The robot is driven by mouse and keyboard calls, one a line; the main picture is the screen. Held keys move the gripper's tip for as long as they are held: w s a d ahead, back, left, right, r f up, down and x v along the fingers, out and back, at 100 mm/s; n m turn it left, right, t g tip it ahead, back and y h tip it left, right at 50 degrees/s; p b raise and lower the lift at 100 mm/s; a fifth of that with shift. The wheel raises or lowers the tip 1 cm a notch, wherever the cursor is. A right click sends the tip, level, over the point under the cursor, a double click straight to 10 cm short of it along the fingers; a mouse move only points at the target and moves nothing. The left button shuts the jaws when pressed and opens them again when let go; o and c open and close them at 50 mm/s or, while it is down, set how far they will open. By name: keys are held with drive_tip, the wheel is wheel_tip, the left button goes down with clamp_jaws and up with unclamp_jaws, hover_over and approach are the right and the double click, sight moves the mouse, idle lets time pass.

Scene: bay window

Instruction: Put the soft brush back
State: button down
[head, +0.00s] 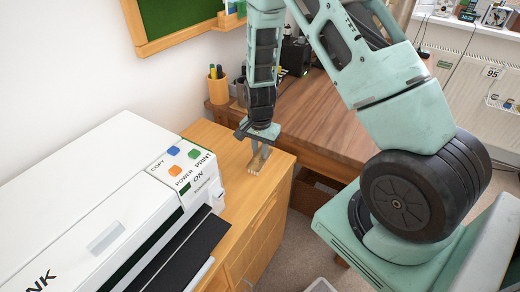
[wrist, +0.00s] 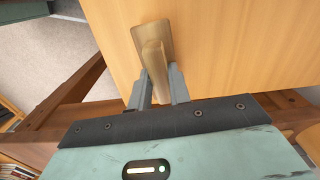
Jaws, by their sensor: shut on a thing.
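The soft brush (head: 256,163) is a pale wooden piece at the front corner of the wooden cabinet top, below my gripper (head: 261,150). In the wrist view the brush (wrist: 150,38) shows as a flat tan block with a rounded handle between the two grey fingers. My gripper (wrist: 159,72) is shut on the handle and points down. The brush is at or just above the cabinet top; I cannot tell whether it touches. Its underside is mostly hidden in the wrist view.
A white printer (head: 95,190) stands left on the wooden cabinet (head: 225,150). A green board (head: 175,18) with a wooden frame and small ledge (head: 229,18) hangs behind. A radiator (head: 480,85) is at the right.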

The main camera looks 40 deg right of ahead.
drive_tip(key=shift+f, duration=0.25)
drive_tip(key=c, duration=1.2)
unclamp_jaws()
drive_tip(key=shift+c, duration=0.2)
wheel_tip(320, 180, up, 17)
drive_tip(key=s+a+r+n+y+p, duration=0.1)
drive_tip(key=s+a+r+n, duration=0.3)
drive_tip(key=a, duration=0.4)
drive_tip(key=s+a+r+n, duration=0.2)
drive_tip(key=s+a+n, duration=0.3)
drive_tip(key=a, duration=0.4)
drive_tip(key=s+a+r+n, duration=0.1)
drive_tip(key=s+a+n, duration=0.2)
drive_tip(key=s+n, duration=0.2)
drive_tip(key=s+a+r+n, duration=0.1)
drive_tip(key=s+a+n, duration=0.3)
drive_tip(key=s, duration=0.6)
drive_tip(key=n, duration=0.2)
drive_tip(key=shift+a+r+n, duration=0.2)
drive_tip(key=shift+n, duration=0.1)
